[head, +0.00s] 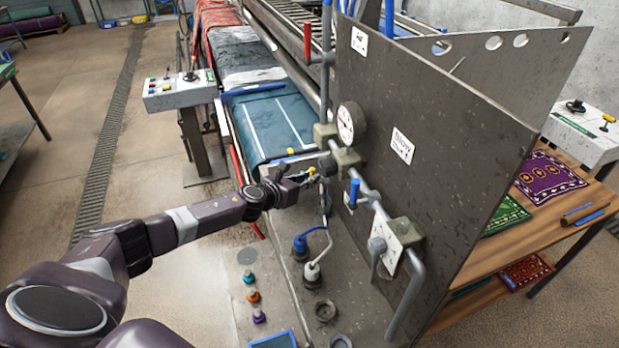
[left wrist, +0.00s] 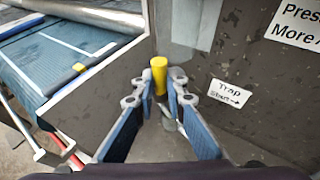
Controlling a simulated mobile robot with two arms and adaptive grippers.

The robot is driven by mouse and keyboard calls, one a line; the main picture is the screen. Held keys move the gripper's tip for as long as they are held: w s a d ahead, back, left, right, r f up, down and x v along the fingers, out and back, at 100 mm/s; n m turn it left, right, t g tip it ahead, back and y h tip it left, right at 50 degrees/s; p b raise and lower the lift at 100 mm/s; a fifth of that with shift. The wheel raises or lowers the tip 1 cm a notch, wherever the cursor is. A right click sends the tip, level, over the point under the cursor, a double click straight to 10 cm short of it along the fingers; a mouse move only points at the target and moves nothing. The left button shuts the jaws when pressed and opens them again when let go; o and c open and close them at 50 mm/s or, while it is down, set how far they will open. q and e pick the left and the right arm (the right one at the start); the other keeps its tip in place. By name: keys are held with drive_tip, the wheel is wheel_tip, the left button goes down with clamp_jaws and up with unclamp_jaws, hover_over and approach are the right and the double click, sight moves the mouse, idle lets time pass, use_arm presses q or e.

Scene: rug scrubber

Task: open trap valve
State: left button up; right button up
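A small yellow valve handle (head: 312,171) stands by the lower left edge of the dark metal panel. In the left wrist view the yellow handle (left wrist: 159,72) rises upright between my left fingertips (left wrist: 160,88). The left gripper (head: 309,180) reaches in from the left, and its fingers look closed in on the handle's two sides. A white label reading "Trap" and "Start" with an arrow (left wrist: 229,92) is on the panel to the right of the handle. The handle's lower stem is partly hidden by the fingers. My right gripper is not in view.
The dark panel (head: 440,120) carries a pressure gauge (head: 346,124), pipes and a blue-handled valve (head: 354,191). Blue and white hose fittings (head: 312,262) stand below the gripper. A conveyor with a teal rug (head: 272,125) lies behind. Open floor is at left.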

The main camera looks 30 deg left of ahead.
use_arm(q)
drive_tip(key=o, duration=0.4)
drive_tip(key=shift+s, duration=0.1)
drive_tip(key=shift+v, duration=5.85)
drive_tip(key=shift+s, duration=0.1)
